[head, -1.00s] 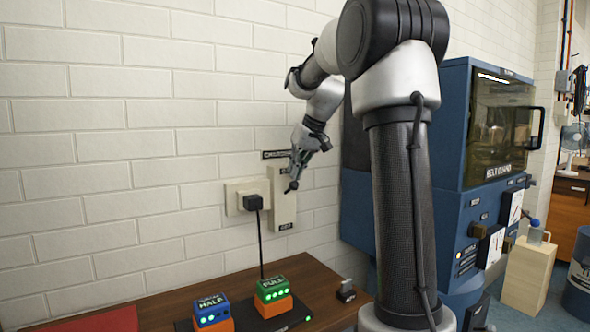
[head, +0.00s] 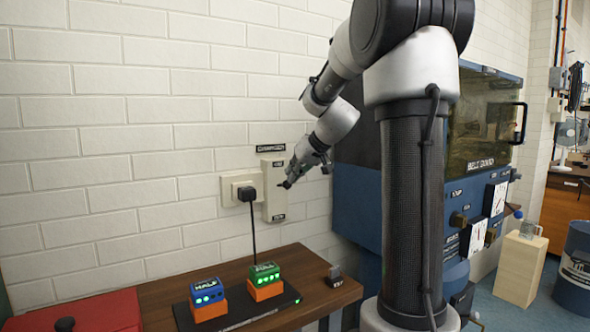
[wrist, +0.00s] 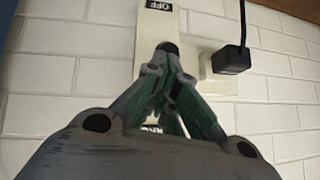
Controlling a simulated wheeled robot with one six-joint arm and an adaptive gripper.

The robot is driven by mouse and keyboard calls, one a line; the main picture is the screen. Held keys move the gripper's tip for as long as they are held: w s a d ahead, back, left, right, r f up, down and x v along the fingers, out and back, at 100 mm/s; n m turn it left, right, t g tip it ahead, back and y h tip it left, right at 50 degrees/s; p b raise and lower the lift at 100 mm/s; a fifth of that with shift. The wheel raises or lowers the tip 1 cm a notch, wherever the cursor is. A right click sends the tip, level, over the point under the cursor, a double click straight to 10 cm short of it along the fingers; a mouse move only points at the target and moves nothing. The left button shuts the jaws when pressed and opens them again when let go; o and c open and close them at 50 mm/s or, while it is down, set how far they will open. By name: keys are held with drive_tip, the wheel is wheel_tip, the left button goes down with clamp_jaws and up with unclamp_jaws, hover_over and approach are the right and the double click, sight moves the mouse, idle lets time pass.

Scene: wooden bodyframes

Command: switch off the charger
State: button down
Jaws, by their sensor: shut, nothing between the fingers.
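A pale switch plate (head: 274,202) is on the brick wall under a dark charger label (head: 271,148). It has a small label at its top and one at its bottom. In the wrist view, which is upside down, the plate (wrist: 150,38) carries an OFF label (wrist: 159,5). My gripper (head: 287,185) is shut and empty, its tips in front of the middle of the plate. In the wrist view my gripper's tips (wrist: 166,48) cover the plate's middle, so the switch's position is hidden. I cannot tell whether they touch it.
A black plug (head: 246,194) sits in a socket left of the plate, its cable hanging down. On the wooden table (head: 155,293), a blue HALF battery (head: 207,291) and green FULL battery (head: 264,273) stand on a black charger base (head: 245,312). A blue machine (head: 352,205) stands to the right.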

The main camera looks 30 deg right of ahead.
drive_tip(key=f, duration=0.1)
drive_tip(key=s+f, duration=0.1)
drive_tip(key=f, duration=0.1)
drive_tip(key=shift+s, duration=0.2)
drive_tip(key=shift+r, duration=0.15)
idle(1.2)
